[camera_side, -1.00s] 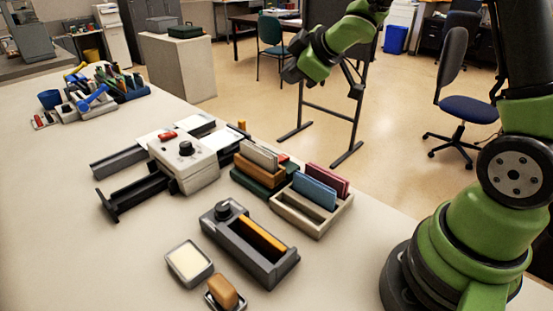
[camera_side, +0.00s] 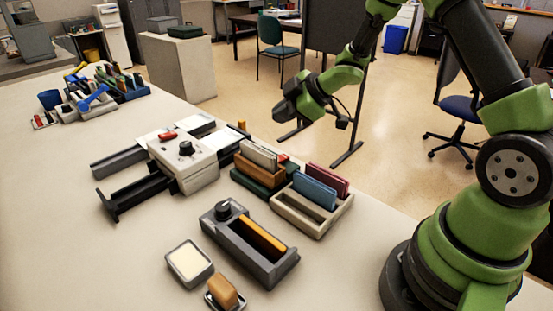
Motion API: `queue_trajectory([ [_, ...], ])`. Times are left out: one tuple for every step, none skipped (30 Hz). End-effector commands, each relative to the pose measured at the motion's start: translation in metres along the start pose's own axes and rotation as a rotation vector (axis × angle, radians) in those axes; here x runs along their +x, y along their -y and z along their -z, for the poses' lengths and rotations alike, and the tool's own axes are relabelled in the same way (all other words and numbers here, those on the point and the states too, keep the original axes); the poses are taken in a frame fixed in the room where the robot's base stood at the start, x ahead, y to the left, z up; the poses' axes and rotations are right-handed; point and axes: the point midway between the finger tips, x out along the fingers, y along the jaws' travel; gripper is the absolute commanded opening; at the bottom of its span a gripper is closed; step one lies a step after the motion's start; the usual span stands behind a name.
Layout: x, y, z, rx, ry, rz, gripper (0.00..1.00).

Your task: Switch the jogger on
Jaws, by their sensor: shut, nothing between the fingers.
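The jogger seems to be the pale box-shaped machine (camera_side: 190,170) left of the picture's middle, with dark rails and arms sticking out on its left and right. On its top are a black knob (camera_side: 186,147) and a red part (camera_side: 167,135), perhaps a switch; its position is too small to tell. White paper lies on or behind it. My gripper (camera_side: 282,114) is in the air to the right of and above the machine, pointing left and slightly down. It is shut and empty, and touches nothing.
In front are a grey dispenser (camera_side: 235,240), a pale pad dish (camera_side: 189,263) and a brown-topped stamp (camera_side: 222,290). The table's left front is clear.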

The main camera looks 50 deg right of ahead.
Motion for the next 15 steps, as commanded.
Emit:
queue_trajectory([
  [0.005,0.004,-0.004,0.003,0.002,0.004,0.00],
  [0.008,0.007,-0.006,0.003,0.003,0.004,0.00],
  [0.012,0.010,-0.009,0.002,0.004,0.003,0.00],
  [0.015,0.012,-0.012,0.002,0.004,0.004,0.00],
  [0.018,0.014,-0.014,0.002,0.004,0.004,0.00],
  [0.022,0.017,-0.017,0.002,0.003,0.004,0.00],
  [0.025,0.019,-0.019,0.001,0.003,0.003,0.00],
  [0.028,0.022,-0.021,0.001,0.004,0.003,0.00],
  [0.032,0.024,-0.024,0.001,0.005,0.002,0.00],
  [0.034,0.026,-0.026,-0.001,0.006,0.001,0.00],
  [0.037,0.028,-0.028,0.000,0.004,0.001,0.00],
  [0.040,0.030,-0.030,-0.001,0.004,0.002,0.00],
  [0.042,0.031,-0.031,0.000,0.003,0.001,0.00],
  [0.044,0.032,-0.032,0.000,0.003,0.001,0.00],
  [0.046,0.034,-0.034,-0.001,0.002,0.001,0.00],
])
